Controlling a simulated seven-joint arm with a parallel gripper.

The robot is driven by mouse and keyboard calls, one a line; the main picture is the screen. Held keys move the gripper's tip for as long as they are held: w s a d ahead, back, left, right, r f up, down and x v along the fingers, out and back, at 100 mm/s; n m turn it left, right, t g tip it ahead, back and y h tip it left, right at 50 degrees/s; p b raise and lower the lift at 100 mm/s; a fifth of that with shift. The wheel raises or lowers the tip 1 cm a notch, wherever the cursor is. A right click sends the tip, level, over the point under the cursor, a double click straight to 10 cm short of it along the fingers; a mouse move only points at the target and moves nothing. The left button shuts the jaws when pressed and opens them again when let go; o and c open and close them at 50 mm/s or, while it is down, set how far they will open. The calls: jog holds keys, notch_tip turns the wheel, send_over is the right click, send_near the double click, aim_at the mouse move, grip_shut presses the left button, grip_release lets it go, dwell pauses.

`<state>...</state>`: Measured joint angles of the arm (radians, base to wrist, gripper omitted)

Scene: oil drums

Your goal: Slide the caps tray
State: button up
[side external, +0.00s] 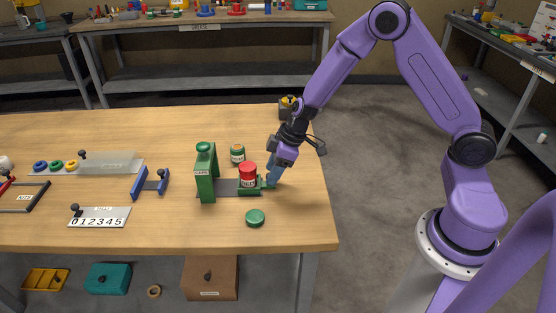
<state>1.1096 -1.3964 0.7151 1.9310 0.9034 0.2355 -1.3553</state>
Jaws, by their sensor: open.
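A long pale tray (130,168) lies at the left of the table, with a row of coloured round caps (56,165) in its left part. A translucent cover with a black knob lies over its right part; I take this to be the caps tray. My gripper (271,181) is far to its right, pointing down with its blue fingers open. It is low beside the right end of a green carriage (250,191) that bears a red drum (248,174). I cannot tell whether the fingers touch the carriage.
A green press-like stand (205,175) stands over a dark strip left of the red drum. A green drum (237,153) stands behind, and a green cap (255,217) lies in front.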

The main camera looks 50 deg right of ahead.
jog(key=v, duration=1.7)
jog(key=shift+r, duration=0.15)
jog(key=shift+s, duration=0.1)
jog(key=s+a+n+g, duration=0.2)
jog(key=s+a, duration=0.5)
jog(key=s, duration=0.4)
jog(key=s+n+g+h, duration=0.1)
jog(key=s+h, duration=0.1)
jog(key=s, duration=1.2)
jog(key=shift+d+n+h, duration=0.3)
jog(key=shift+d+h, duration=0.05)
jog(key=shift+h, duration=0.05)
jog(key=shift+w, duration=0.1)
